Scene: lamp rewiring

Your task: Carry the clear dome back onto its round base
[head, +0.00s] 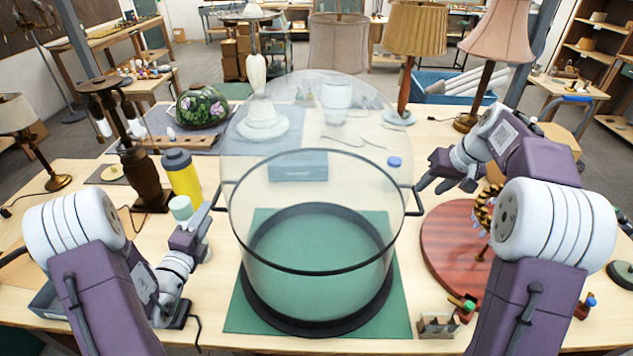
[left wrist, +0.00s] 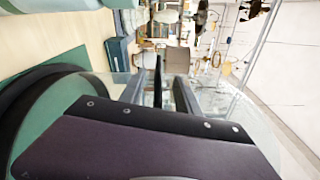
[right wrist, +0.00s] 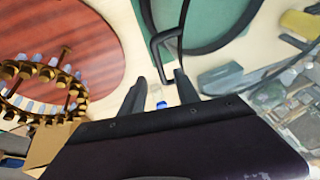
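The clear dome (head: 300,175) stands over the round black base (head: 316,326) in the head view, upright. A thin black band with a handle on each side runs around the dome. I cannot tell whether its lower edge touches the base. My left gripper (head: 207,212) is at the left handle, its fingers apart; in the left wrist view (left wrist: 158,88) a dark bar, likely that handle, shows between them. My right gripper (head: 432,180) is open and empty beside the right handle (head: 415,201). That handle (right wrist: 163,45) lies just beyond the open fingertips in the right wrist view.
The base stands on a green mat (head: 238,315). A round red-brown board (head: 440,245) with a brass ring is at the right. A yellow bottle (head: 182,178) and a dark lamp stand (head: 143,180) are at the left. Lamps stand behind the dome.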

